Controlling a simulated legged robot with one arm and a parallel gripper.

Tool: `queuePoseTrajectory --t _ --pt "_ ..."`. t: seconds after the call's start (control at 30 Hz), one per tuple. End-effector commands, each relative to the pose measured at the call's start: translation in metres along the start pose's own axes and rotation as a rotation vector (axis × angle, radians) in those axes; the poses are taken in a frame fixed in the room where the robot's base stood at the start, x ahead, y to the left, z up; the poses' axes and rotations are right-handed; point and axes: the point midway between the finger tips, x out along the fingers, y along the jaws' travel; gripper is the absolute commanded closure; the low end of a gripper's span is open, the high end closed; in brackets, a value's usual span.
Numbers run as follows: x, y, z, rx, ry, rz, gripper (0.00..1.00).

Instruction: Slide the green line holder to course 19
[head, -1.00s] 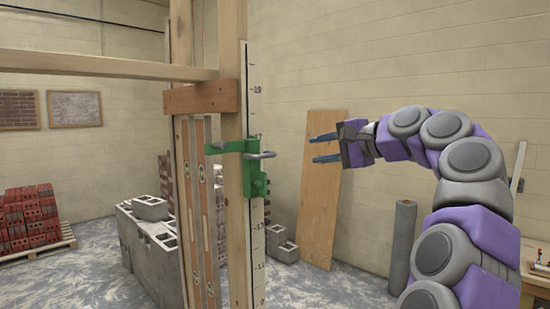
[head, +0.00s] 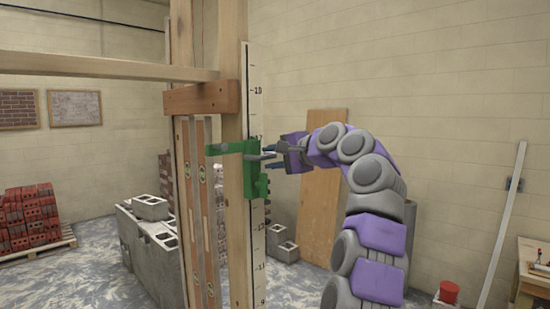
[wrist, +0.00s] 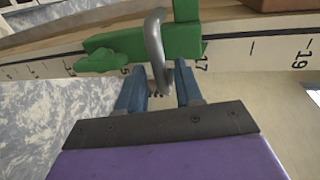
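The green line holder (head: 255,172) sits on the white numbered scale (head: 254,105) fixed to the upright wooden post. In the wrist view the holder (wrist: 184,38) lies between about 15 and 17, and the 19 mark is further right along the scale (wrist: 270,53). A grey bent handle (wrist: 155,52) sticks out from the holder. My gripper (head: 266,160) is at the handle, right of the holder. In the wrist view my gripper's (wrist: 160,85) blue fingers stand on either side of the handle, with a gap showing, not closed on it.
A wooden block (head: 201,98) and a horizontal rail (head: 100,65) join the post above the holder's level. Spirit levels (head: 205,190) stand left of the post. A plywood board (head: 318,215) leans behind my arm. The scale above the holder looks clear.

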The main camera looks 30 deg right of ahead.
Motion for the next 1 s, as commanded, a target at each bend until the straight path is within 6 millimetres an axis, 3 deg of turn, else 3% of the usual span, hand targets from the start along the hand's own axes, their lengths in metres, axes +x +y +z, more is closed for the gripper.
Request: queuePoseTrajectory --t 0.13,0.3,0.67,1.0 --pt "0.004 -0.002 0.004 -0.003 -0.003 -0.001 0.65" --pt "0.001 0.003 -0.005 0.003 -0.005 -0.003 0.65" --pt "-0.001 0.004 -0.008 0.006 -0.001 -0.003 0.98" --pt "-0.002 0.002 -0.006 0.004 -0.001 -0.005 1.00"
